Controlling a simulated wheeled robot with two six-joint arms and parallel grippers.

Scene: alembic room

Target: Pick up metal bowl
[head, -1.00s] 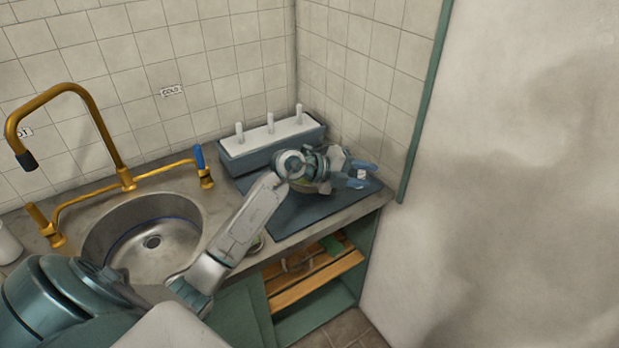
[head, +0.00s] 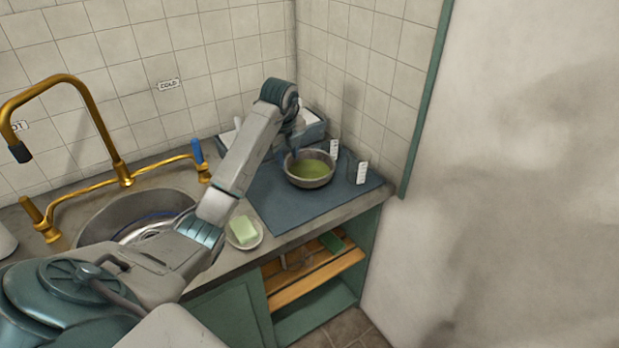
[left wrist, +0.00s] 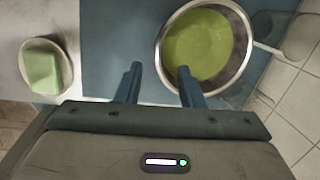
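The metal bowl (head: 310,181), holding green liquid, stands upright on a dark blue mat (head: 270,210) near the tiled corner. My left gripper (head: 293,152) is at the bowl's back-left rim in the head view, partly hidden by its own arm. In the left wrist view the bowl's rim (left wrist: 240,78) shows at upper right. The two blue fingers (left wrist: 159,70) are apart there, one over the mat and the other over the bowl, with the rim between them in the picture. I cannot tell whether they touch it. My right gripper is not in view.
Green soap (head: 243,229) lies on a small dish beside the mat. A sink (head: 95,222) with a brass tap (head: 124,176) is at left. Small white upright pieces (head: 362,172) stand right of the bowl. A pale-topped box (head: 312,122) is behind; tiled walls close the corner.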

